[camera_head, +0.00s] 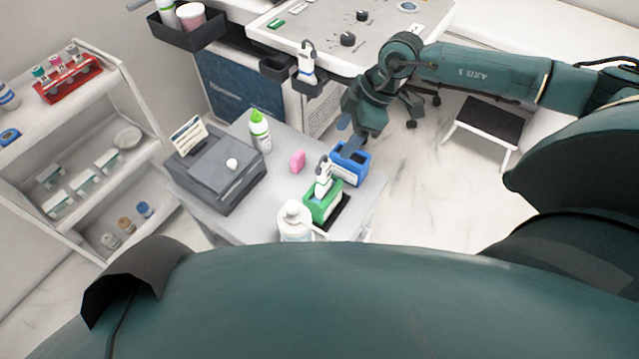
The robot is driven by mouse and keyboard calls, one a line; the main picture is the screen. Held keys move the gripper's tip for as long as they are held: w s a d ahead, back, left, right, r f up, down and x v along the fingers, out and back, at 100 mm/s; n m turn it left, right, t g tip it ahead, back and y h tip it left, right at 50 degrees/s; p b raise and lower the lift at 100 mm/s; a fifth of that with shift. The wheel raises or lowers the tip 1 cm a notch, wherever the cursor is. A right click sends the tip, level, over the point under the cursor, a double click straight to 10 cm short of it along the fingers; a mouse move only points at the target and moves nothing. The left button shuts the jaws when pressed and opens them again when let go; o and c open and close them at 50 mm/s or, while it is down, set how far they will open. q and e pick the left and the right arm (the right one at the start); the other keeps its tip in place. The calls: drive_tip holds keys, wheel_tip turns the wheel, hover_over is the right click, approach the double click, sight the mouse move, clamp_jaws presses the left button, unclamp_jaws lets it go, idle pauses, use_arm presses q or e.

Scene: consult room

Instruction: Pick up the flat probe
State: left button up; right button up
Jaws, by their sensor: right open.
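A white probe (323,173) stands upright in a green holder (318,209) on the small grey table. Another white probe (307,60) hangs in a holder at the front of the ultrasound console. I cannot tell from their shapes which is the flat probe. A blue holder (352,176) stands beside the green one, and no probe shows in it. My right gripper (352,139) is open above the blue holder, pointing down; whether it touches the holder is hidden. My left gripper is not in view.
The grey table (280,199) also bears a dark printer (228,180), a green-capped bottle (260,133), a pink item (297,160) and a white bottle (295,222). The console (300,28) stands close behind. A shelf (130,85) is at left, a step stool (487,125) at right.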

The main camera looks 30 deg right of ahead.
drive_tip(key=x, duration=1.2)
drive_tip(key=shift+f, duration=0.1)
drive_tip(key=shift+c, duration=0.4)
drive_tip(key=c, duration=0.9)
